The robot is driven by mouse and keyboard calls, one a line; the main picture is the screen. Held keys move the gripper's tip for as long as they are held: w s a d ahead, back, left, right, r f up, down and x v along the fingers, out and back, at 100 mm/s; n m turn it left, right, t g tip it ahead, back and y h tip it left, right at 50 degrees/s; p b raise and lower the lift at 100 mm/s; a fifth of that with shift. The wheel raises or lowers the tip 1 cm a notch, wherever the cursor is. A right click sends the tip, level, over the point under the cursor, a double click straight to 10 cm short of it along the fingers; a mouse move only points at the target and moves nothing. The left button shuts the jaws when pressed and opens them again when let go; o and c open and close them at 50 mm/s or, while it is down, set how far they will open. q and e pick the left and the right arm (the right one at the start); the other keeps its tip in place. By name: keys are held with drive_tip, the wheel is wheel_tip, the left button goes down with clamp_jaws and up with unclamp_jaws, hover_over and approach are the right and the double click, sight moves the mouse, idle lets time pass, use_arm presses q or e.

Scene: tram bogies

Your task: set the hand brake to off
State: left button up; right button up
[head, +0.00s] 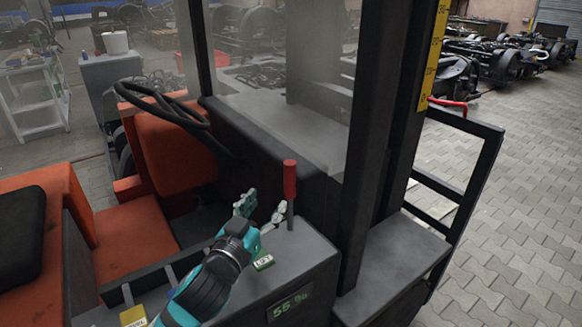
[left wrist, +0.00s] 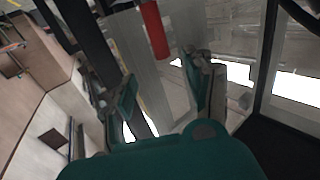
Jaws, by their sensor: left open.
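The hand brake looks to be the upright lever with a red grip (head: 290,179) and a thin dark shaft, standing on the grey console of the orange and black vehicle. The red grip (left wrist: 154,30) also shows in the left wrist view, above and between the two fingers. My left gripper (head: 261,208) is open and empty, just left of the lever in the head view. Its fingers (left wrist: 163,82) are spread apart in the left wrist view. I cannot tell whether a finger touches the shaft. My right gripper is not in view.
Paved floor (head: 520,240) is clear at right.

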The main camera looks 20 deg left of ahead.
use_arm(q)
drive_tip(key=p, duration=0.2)
approach(288, 175)
drive_tip(key=w, duration=0.8)
drive_tip(key=w+p, duration=0.1)
drive_tip(key=w, duration=0.1)
drive_tip(key=shift+w+d, duration=0.3)
drive_tip(key=shift+w, duration=0.55)
drive_tip(key=c, duration=1.1)
drive_tip(key=shift+f, duration=0.1)
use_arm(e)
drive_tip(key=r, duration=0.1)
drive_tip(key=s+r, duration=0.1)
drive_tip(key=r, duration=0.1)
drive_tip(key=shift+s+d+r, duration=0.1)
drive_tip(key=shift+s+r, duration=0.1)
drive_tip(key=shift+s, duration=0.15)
